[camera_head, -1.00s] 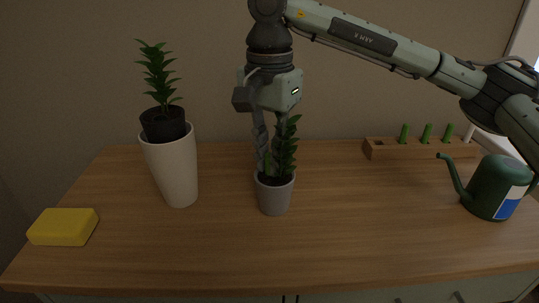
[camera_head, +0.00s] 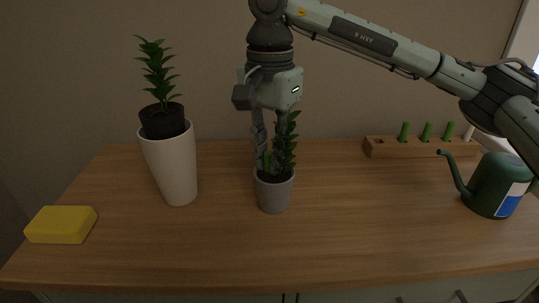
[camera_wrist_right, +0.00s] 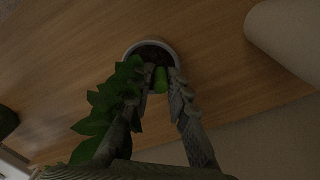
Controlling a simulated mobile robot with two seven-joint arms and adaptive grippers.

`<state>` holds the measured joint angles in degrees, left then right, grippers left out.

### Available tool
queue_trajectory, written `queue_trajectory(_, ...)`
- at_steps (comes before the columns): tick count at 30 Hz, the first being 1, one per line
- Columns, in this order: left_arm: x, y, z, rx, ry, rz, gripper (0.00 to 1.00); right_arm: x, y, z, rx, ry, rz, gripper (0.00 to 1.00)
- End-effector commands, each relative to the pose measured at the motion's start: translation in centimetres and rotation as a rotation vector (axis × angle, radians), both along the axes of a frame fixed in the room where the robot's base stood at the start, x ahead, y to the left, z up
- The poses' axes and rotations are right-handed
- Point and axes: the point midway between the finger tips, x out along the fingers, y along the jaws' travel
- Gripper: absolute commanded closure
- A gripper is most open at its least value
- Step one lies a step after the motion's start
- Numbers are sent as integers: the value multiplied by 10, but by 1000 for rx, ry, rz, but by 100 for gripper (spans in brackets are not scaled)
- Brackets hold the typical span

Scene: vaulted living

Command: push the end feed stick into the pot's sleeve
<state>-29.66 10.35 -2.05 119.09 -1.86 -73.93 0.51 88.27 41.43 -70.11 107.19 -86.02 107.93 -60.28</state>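My right gripper (camera_head: 264,168) points straight down over the small grey pot (camera_head: 274,194), beside its leafy plant (camera_head: 285,146). In the right wrist view its fingertips (camera_wrist_right: 161,77) are at the pot's rim, with the green feed stick (camera_wrist_right: 161,80) between them. The fingers look closed on the stick, which stands roughly upright beside the plant's leaves (camera_wrist_right: 108,103). The stick's lower end and the pot's sleeve cannot be made out among dark soil, fingers and leaves. My left gripper is not in view.
A wooden rack (camera_head: 420,149) at the back right holds several green sticks, with an empty hole at its left end. A tall white planter (camera_head: 172,168) stands left of the pot, a yellow sponge (camera_head: 61,225) front left, a green watering can (camera_head: 495,185) at right.

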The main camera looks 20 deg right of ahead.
Motion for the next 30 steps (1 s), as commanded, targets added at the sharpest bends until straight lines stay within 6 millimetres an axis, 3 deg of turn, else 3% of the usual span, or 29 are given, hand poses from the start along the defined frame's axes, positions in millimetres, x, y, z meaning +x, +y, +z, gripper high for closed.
queue_trajectory(1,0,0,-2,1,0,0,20,-3,1,-11,-6,19,4,72)
queue_trajectory(3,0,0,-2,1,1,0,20,-3,1,-11,-6,19,5,67)
queue_trajectory(17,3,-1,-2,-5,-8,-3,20,-4,1,-5,-6,19,6,67)
queue_trajectory(21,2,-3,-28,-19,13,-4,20,-3,1,8,-5,17,5,67)
queue_trajectory(30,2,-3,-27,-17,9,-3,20,-1,1,81,-4,8,4,67)
